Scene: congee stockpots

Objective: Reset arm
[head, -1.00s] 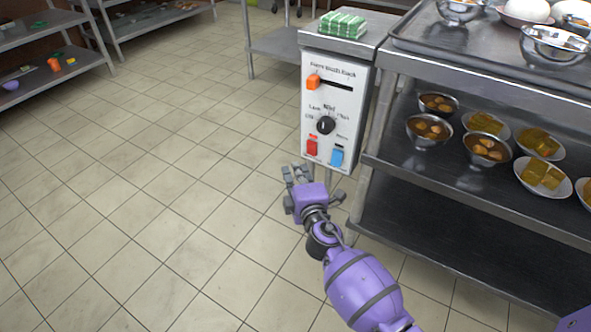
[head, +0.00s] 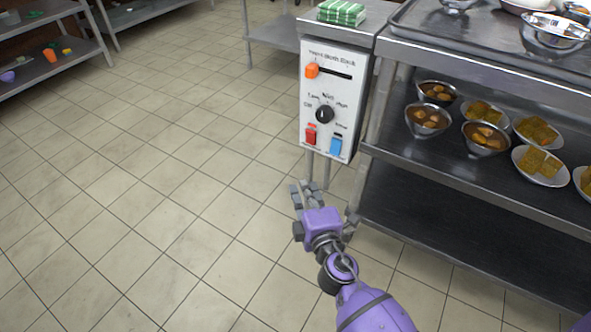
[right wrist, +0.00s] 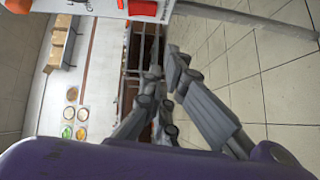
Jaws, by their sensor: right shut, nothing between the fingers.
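My right gripper (head: 306,192) hangs in front of and below the white control panel (head: 329,98) in the head view, apart from it. In the right wrist view its fingers (right wrist: 165,75) are closed together with nothing between them. The purple wrist and arm reach in from the bottom right of the head view. The panel has an orange slider (head: 312,70), a dark round knob (head: 324,114), a red switch (head: 310,133) and a blue switch (head: 336,144). My left gripper is not in view.
A steel shelf rack (head: 480,75) stands at the right, with metal bowls of brown food (head: 428,118) and plates of yellow squares (head: 540,164). A green-and-white stack (head: 342,12) lies above the panel. Tiled floor (head: 140,190) is clear to the left.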

